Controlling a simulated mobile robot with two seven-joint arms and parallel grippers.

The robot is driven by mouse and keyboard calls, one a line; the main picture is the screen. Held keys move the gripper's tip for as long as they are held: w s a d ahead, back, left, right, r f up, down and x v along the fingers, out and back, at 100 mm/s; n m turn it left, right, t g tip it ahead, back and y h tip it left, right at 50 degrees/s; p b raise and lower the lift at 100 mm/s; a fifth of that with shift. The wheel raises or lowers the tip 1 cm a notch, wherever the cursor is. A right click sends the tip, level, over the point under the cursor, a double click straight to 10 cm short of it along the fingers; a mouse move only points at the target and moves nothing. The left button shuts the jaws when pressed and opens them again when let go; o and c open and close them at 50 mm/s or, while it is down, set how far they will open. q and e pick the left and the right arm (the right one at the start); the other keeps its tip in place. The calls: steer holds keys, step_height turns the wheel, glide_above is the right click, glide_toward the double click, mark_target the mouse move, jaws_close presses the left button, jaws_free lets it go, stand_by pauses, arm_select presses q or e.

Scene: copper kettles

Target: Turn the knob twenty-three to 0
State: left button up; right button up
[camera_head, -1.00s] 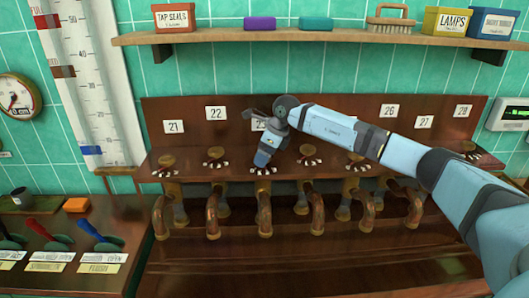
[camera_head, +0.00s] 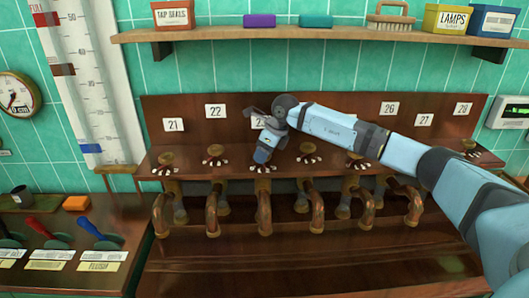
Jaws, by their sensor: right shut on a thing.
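Knob twenty-three stands under the partly covered label 23 (camera_head: 259,122). My right gripper (camera_head: 262,163) reaches down over that knob and is shut on it. The gripper and wrist hide the knob itself; only part of its white dial marks (camera_head: 261,170) shows below the fingers. I cannot read where the knob points. A copper spout (camera_head: 264,212) hangs below it. My left gripper is not in view.
Knob twenty-two (camera_head: 214,152) and knob twenty-one (camera_head: 165,160) are to the left, with more knobs to the right, partly behind my arm. A wooden shelf (camera_head: 330,36) runs above. Levers (camera_head: 42,229) stand on a bench at the lower left.

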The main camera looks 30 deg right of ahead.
steer(key=m+h, duration=0.1)
steer(key=m, duration=0.1)
steer(key=m+t+b, duration=0.1)
steer(key=m, duration=0.2)
steer(key=shift+a+h+b, duration=0.15)
steer(key=shift+h+b, duration=0.15)
steer(key=shift+h, duration=0.1)
steer(key=m+h+b, duration=0.1)
steer(key=m, duration=0.1)
steer(key=m+h+b, duration=0.1)
steer(key=m, duration=0.2)
steer(key=shift+a+m, duration=0.1)
steer(key=shift+m, duration=0.2)
steer(key=shift+r, duration=0.1)
steer(key=o, duration=0.9)
steer(key=b+v, duration=0.1)
steer(key=v, duration=1.2)
steer(key=shift+a+r, duration=0.2)
steer(key=shift+r, duration=0.2)
steer(key=shift+w, duration=0.1)
